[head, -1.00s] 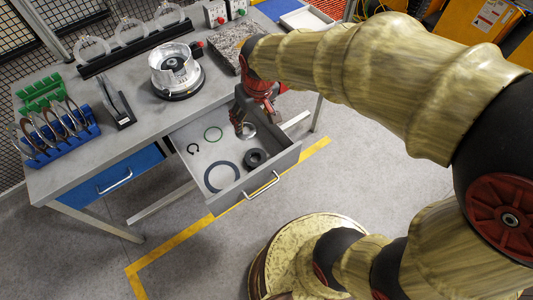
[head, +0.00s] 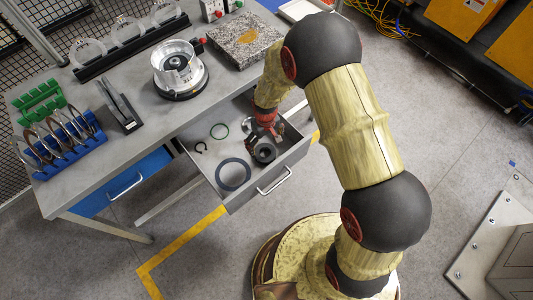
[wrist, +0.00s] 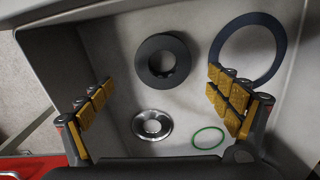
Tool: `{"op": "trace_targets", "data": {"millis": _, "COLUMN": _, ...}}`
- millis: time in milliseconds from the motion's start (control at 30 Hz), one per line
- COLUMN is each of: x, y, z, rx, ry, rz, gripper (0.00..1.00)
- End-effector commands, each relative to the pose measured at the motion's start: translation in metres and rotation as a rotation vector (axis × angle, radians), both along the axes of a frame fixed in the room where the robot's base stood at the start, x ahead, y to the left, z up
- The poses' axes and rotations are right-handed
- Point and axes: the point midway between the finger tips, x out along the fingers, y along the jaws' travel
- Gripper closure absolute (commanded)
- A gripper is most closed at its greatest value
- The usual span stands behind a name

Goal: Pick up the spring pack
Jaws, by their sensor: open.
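The open grey drawer (head: 236,202) holds several ring-shaped parts. In the wrist view, a silver dished ring (wrist: 152,125) lies near the palm side, and a thick dark ring (wrist: 163,61) lies beyond it. The silver ring looks most like the spring pack, but I cannot be sure which of the two it is. My gripper (wrist: 160,78) is open and empty, its yellow-padded fingers spread to either side of both rings.
A large blue ring (wrist: 277,42) and a green ring (wrist: 208,138) lie close to the right finger. A black snap ring (head: 201,147) lies at the drawer's left. The drawer walls surround the parts. The workbench (head: 140,150) holds racks, a silver housing (head: 180,68) and a stone block (head: 243,40).

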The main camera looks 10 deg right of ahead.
Motion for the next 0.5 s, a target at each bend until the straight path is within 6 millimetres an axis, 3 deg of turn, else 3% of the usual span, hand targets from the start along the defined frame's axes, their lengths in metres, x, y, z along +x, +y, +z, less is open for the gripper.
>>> {"op": "trace_targets", "data": {"millis": 400, "x": -0.003, "y": 0.004, "z": -0.049, "rx": -0.001, "ry": 0.002, "rz": 0.000, "gripper": 0.10}}
{"op": "trace_targets", "data": {"millis": 500, "x": -0.003, "y": 0.004, "z": -0.054, "rx": 0.000, "ry": 0.000, "rz": 0.000, "gripper": 0.10}}
